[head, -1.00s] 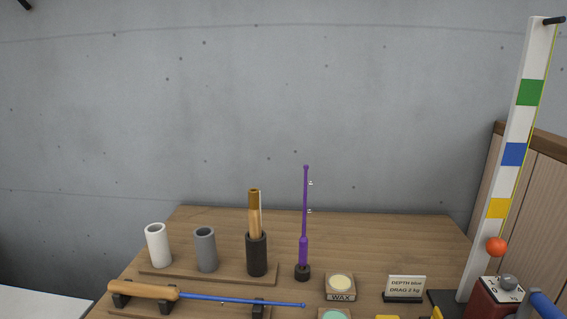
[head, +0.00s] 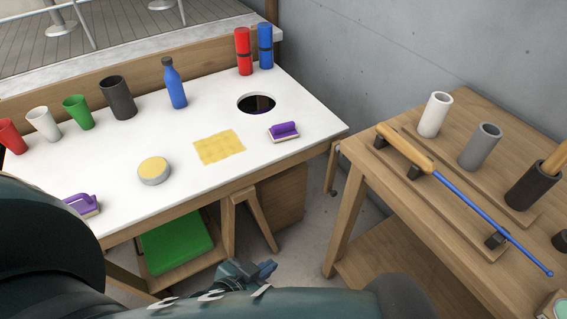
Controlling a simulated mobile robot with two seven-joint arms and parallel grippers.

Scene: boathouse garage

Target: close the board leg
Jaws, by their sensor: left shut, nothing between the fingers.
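A white-topped table (head: 130,145) with a wooden front edge fills the left of the head view. Under its front edge, slanted wooden legs (head: 262,220) show; I cannot tell for sure which part is the board leg, or whether it is folded. My left gripper (head: 266,267) is low in the middle of the view, in front of and below those legs, shut and empty. It appears apart from them. My left arm hides the table's lower left. My right gripper is not in view.
A round hole (head: 257,103), a blue bottle (head: 174,85), a yellow cloth (head: 219,147), a tin (head: 154,171) and a purple-handled tool (head: 284,131) are on the white top. A green item (head: 177,247) lies below. The right wooden table (head: 440,225) bears a rod (head: 480,215). Floor shows between the tables.

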